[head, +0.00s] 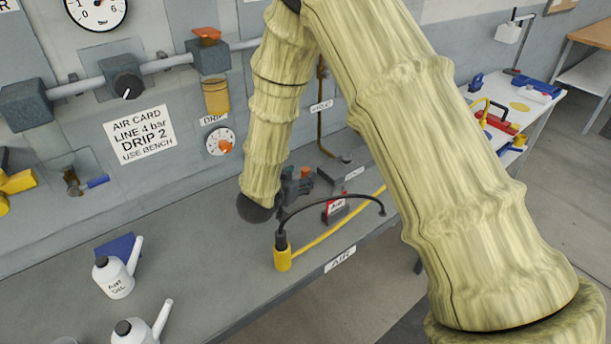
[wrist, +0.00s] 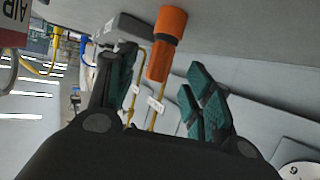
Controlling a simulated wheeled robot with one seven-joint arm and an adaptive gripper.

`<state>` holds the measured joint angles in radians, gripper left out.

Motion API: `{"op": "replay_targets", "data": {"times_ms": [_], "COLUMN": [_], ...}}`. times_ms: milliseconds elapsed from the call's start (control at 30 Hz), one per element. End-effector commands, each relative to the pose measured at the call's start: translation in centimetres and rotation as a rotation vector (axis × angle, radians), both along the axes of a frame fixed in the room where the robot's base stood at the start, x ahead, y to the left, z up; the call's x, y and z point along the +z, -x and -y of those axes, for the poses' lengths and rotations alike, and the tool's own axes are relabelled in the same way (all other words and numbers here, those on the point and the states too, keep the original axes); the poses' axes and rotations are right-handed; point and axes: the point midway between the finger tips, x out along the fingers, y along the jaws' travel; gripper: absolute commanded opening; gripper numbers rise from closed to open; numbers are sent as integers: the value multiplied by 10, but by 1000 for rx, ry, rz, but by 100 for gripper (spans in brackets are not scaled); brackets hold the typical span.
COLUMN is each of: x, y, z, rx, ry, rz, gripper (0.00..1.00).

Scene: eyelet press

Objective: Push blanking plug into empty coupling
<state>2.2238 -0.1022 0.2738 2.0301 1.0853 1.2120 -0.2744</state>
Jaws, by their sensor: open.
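An orange cylindrical piece (wrist: 166,45) with a narrower collar shows in the wrist view; it looks like the blanking plug. My gripper (wrist: 166,72) is open, with teal finger pads on either side of the line to it. I cannot tell whether the pads touch it. In the head view, my gripper (head: 294,187) is low over the bench, and a small orange patch (head: 305,172) shows at its fingers. No empty coupling can be made out for certain. A yellow fitting (head: 14,186) and a brass fitting with a blue lever (head: 80,183) are on the wall at left.
A black curved hose with a yellow base (head: 283,258) stands in front of my gripper. A small red-and-white card stand (head: 336,207) is close on its right. White oil cans (head: 117,276) stand at the left of the bench (head: 225,270). The bench between is clear.

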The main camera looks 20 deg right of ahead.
Motion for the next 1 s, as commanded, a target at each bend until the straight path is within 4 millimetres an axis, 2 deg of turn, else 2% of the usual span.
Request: {"op": "replay_targets", "data": {"times_ms": [500, 833, 867, 1000], "x": [-21, -24, -25, -24], "y": [-30, -34, -34, -34], "z": [29, 32, 32, 32], "rx": [-1, 1, 1, 1], "ry": [0, 0, 0, 0], "rz": [0, 0, 0, 1], "gripper": [52, 52, 50, 24]}}
